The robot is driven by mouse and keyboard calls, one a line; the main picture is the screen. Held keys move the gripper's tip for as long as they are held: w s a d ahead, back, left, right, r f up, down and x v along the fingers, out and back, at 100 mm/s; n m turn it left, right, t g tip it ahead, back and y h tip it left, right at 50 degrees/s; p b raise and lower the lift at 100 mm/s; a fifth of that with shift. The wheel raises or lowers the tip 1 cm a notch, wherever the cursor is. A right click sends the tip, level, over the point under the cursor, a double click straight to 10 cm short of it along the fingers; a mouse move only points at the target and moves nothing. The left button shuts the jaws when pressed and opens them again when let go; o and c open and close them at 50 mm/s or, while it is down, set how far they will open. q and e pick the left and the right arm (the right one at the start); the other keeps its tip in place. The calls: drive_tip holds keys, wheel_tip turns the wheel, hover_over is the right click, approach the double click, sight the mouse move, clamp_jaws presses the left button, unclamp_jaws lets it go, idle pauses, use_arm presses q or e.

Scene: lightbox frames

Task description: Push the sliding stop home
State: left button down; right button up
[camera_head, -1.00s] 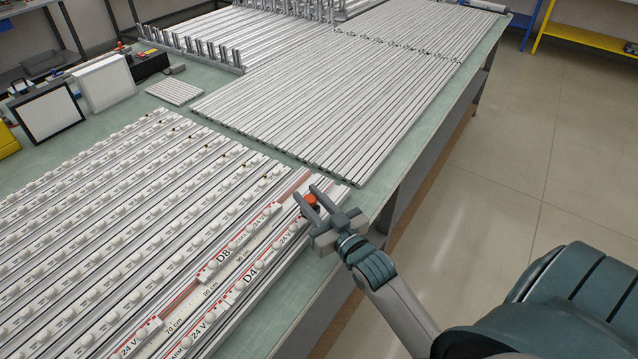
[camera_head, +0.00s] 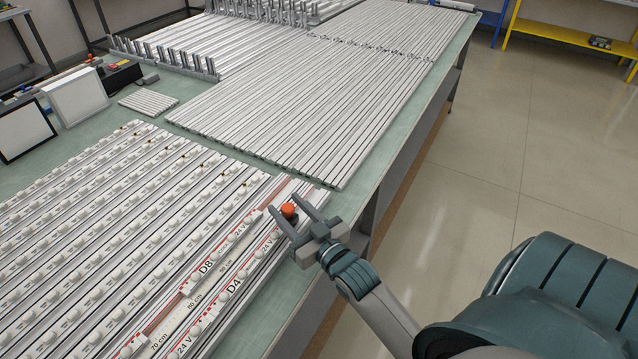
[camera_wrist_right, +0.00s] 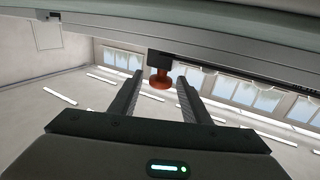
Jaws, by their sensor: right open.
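The sliding stop shows as an orange-red knob (camera_head: 288,209) at the near right end of the front rails on the table. In the right wrist view the knob (camera_wrist_right: 160,80) hangs on a black block (camera_wrist_right: 158,58) against the rail. My right gripper (camera_head: 286,202) is open, with one finger on each side of the knob. In the right wrist view the gripper (camera_wrist_right: 160,85) shows gaps between the knob and both fingers. The marks near the stop are partly hidden by the fingers. My left gripper is not in view.
A printed scale (camera_head: 180,323) runs along the front rail beside light strips marked D8 and D4. Many bare profiles (camera_head: 300,120) lie behind on the green table (camera_head: 350,205). The floor (camera_head: 450,190) right of the table is clear.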

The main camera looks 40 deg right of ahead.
drive_tip(key=s+b, duration=0.2)
drive_tip(key=s, duration=0.5)
drive_tip(key=shift+s+f, duration=0.15)
drive_tip(key=shift+s, duration=0.2)
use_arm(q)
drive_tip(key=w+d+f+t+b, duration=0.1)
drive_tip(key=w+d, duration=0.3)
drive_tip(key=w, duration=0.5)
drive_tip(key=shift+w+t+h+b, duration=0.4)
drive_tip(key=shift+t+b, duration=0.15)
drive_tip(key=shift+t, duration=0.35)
use_arm(e)
drive_tip(key=s, duration=0.9)
drive_tip(key=shift+r, duration=0.2)
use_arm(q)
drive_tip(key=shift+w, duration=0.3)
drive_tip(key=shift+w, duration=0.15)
use_arm(e)
drive_tip(key=shift+s, duration=0.1)
